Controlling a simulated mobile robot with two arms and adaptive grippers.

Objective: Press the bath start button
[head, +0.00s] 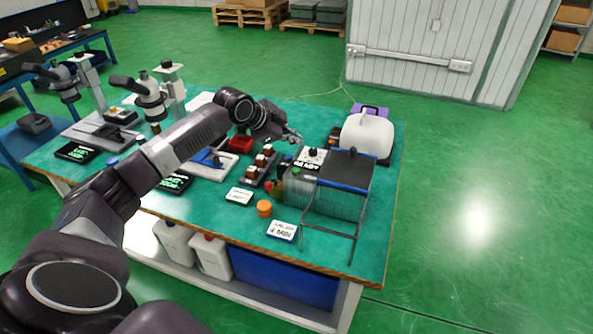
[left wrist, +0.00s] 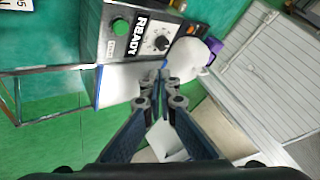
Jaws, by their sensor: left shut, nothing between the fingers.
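The grey bath control box (left wrist: 130,45) shows in the left wrist view with a round green button (left wrist: 120,27), a READY label and a black dial (left wrist: 161,43). A small white label sits beside the button; its text is too small to read surely. In the head view the bath tank (head: 335,195) stands at the table's right end, its control box (head: 312,157) at the back left. My left gripper (head: 294,138) is shut and empty near the control box. In the wrist view its fingertips (left wrist: 160,83) appear below the dial, apart from the button. My right gripper is not in view.
A white jug (head: 367,134) stands behind the tank. An orange cap (head: 264,208), a white sign (head: 282,230) and a rack of small blocks (head: 262,165) lie on the green table (head: 235,222). Microscopes (head: 152,98) stand at the left. A thin frame (head: 328,232) projects forward from the tank.

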